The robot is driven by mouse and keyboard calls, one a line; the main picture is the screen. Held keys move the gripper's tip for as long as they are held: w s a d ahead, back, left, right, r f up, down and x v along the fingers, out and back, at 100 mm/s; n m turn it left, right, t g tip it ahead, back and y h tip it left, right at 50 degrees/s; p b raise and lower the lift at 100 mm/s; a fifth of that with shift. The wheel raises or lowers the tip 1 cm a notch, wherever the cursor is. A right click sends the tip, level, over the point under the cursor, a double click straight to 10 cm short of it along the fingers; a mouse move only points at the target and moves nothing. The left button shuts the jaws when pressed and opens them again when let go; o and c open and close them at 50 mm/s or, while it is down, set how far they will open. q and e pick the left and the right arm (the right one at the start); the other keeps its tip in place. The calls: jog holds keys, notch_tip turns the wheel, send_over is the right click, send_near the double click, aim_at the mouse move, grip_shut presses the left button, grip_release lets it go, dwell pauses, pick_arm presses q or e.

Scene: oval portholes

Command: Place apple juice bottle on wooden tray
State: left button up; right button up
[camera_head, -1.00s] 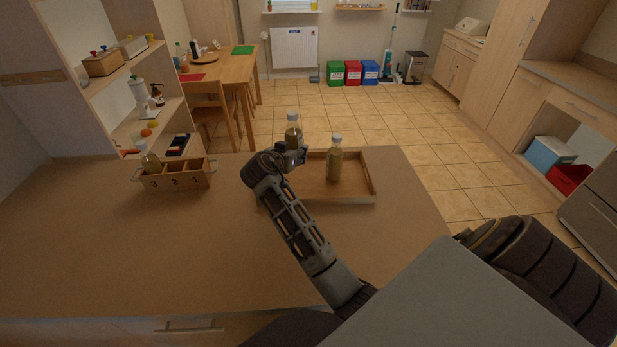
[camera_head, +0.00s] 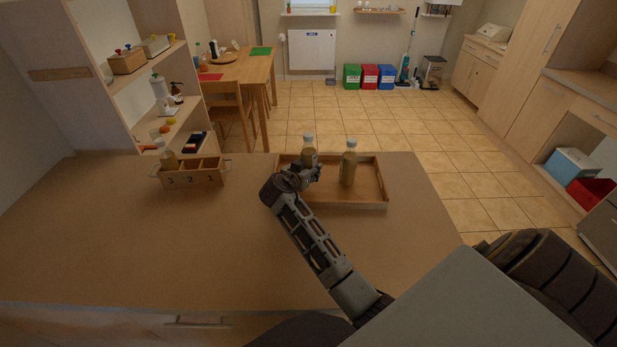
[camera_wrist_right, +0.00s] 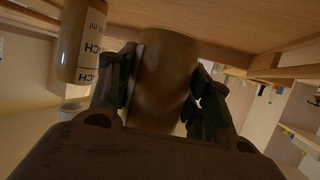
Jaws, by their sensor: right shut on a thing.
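My right gripper (camera_head: 304,178) is shut around a yellowish-brown bottle with a pale cap (camera_head: 308,150), upright at the left part of the wooden tray (camera_head: 374,204). In the right wrist view the gripper's fingers (camera_wrist_right: 163,92) press on both sides of this bottle (camera_wrist_right: 165,75); its label is not readable. I cannot tell whether its base touches the tray. A second similar bottle (camera_head: 348,165) stands upright on the tray, to the right. In the wrist view its white label (camera_wrist_right: 91,40) ends in "CH". My left gripper is out of view.
A wooden crate (camera_head: 190,178) with compartments numbered 3, 2, 1 stands left on the counter (camera_head: 150,245), with a bottle (camera_head: 168,159) in the 3 end. The counter between crate and tray is clear. A shelf unit (camera_head: 140,85) stands behind at left.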

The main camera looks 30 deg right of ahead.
jog(key=shift+f, duration=1.7)
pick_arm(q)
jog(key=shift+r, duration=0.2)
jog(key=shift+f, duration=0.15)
pick_arm(e)
jog(key=shift+f, duration=0.15)
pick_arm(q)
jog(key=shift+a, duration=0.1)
pick_arm(e)
jog(key=o, duration=1.4)
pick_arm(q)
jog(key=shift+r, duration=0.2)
pick_arm(e)
jog(key=b+v, duration=0.1)
jog(key=v, duration=0.9)
jog(key=shift+s+a, duration=0.25)
jog(key=shift+a, duration=0.05)
jog(key=shift+s+a+r, duration=0.25)
jog(key=shift+a+r, duration=0.1)
jog(key=shift+a, duration=0.05)
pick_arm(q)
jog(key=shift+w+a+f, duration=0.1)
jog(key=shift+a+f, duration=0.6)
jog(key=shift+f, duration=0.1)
pick_arm(e)
jog(key=shift+a, duration=0.1)
